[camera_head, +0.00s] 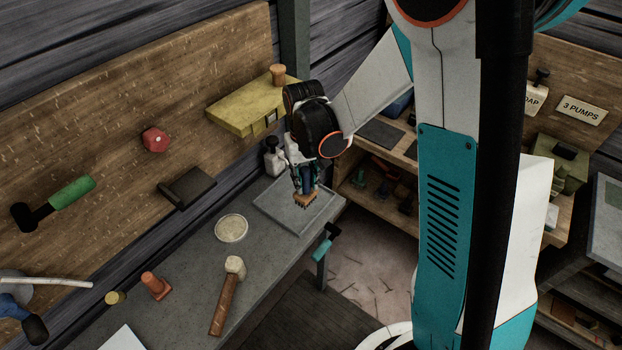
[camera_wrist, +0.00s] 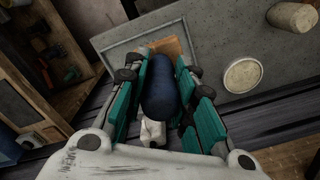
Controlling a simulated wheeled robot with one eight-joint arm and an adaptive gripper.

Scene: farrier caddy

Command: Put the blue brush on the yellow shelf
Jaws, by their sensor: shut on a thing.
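The blue brush (camera_head: 304,198) hangs from my gripper (camera_head: 306,176), with its tan wooden head and dark bristles pointing down. In the wrist view its rounded blue handle (camera_wrist: 160,88) lies between the teal fingers of my gripper (camera_wrist: 166,78), which are shut on it. Part of the wooden head shows beyond the handle. The brush is above the grey tray at the bench's far end; its exact height cannot be told. The yellow shelf (camera_head: 234,109) is on the wooden wall panel, up and left of my gripper in the head view.
A small brown pot (camera_head: 278,74) stands on the shelf's far right end. A dark-topped bottle (camera_head: 274,157) stands by the grey tray (camera_head: 269,208). A round pale dish (camera_head: 231,228) and a mallet (camera_head: 225,300) lie on the bench. A post rises behind the shelf.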

